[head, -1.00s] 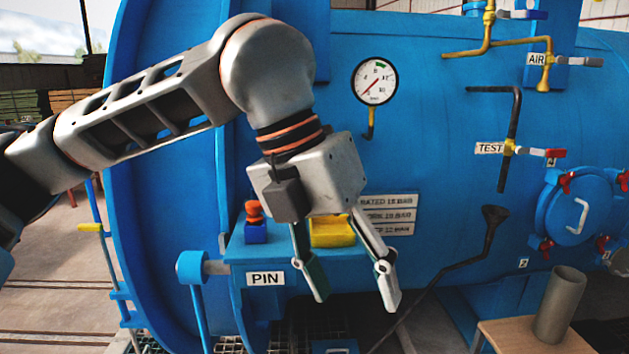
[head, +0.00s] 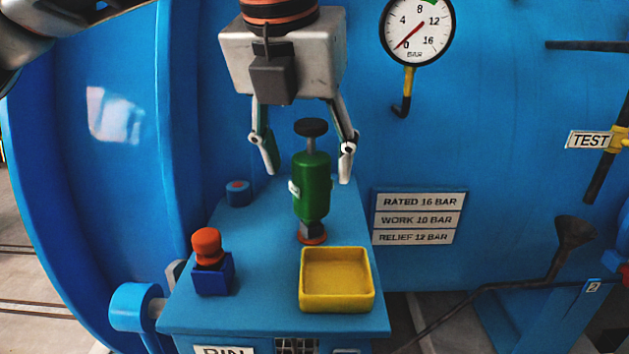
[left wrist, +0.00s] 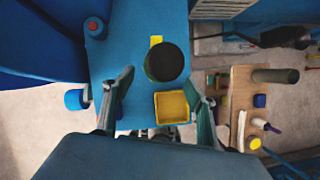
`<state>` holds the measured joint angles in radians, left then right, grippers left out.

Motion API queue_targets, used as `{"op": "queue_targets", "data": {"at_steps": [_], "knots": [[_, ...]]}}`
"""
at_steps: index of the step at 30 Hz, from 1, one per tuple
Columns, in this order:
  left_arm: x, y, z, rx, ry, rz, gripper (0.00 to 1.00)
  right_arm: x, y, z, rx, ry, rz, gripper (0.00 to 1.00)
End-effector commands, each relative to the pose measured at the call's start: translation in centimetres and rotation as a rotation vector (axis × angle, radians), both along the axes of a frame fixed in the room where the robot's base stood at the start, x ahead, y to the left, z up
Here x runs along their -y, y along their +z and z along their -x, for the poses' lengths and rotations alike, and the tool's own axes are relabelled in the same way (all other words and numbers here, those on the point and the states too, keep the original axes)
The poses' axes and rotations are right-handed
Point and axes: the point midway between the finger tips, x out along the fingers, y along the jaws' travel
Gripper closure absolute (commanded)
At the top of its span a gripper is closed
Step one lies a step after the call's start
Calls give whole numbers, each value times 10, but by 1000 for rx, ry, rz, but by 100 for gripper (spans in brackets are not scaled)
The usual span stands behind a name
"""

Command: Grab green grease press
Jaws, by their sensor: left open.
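The green grease press (head: 312,186) stands upright on the blue shelf (head: 260,275), with a black round knob on top and an orange base. My left gripper (head: 305,178) is open and points down, its two fingers apart. In the head view the fingers are level with the top of the press, one to either side of its knob. In the left wrist view the press shows from above as a dark round top (left wrist: 164,62), ahead of my open fingers and not between their tips. My right gripper is not in view.
A yellow tray (head: 336,304) sits in front of the press. A blue block with an orange cap (head: 209,262) and a small blue cylinder (head: 238,193) stand left. The blue vessel wall with a gauge (head: 418,30) rises behind. A wooden table (left wrist: 238,100) lies right.

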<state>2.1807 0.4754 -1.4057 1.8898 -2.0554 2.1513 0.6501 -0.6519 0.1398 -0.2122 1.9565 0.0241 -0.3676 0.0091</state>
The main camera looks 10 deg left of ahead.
Motion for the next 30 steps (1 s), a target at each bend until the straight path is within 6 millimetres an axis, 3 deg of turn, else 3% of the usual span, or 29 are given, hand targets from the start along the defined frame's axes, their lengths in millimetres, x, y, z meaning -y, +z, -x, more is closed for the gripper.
{"op": "queue_targets", "data": {"at_steps": [5,15,23,24,30], "knots": [[0,-17,-8,-2,-1,0,44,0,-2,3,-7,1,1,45],[-1,-55,-28,-3,-1,0,44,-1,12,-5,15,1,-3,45],[0,-59,-30,0,-1,1,44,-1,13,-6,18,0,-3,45],[0,-59,-30,-1,-1,0,46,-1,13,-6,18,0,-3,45],[0,-58,-30,-1,-1,0,98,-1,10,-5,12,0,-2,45]]}}
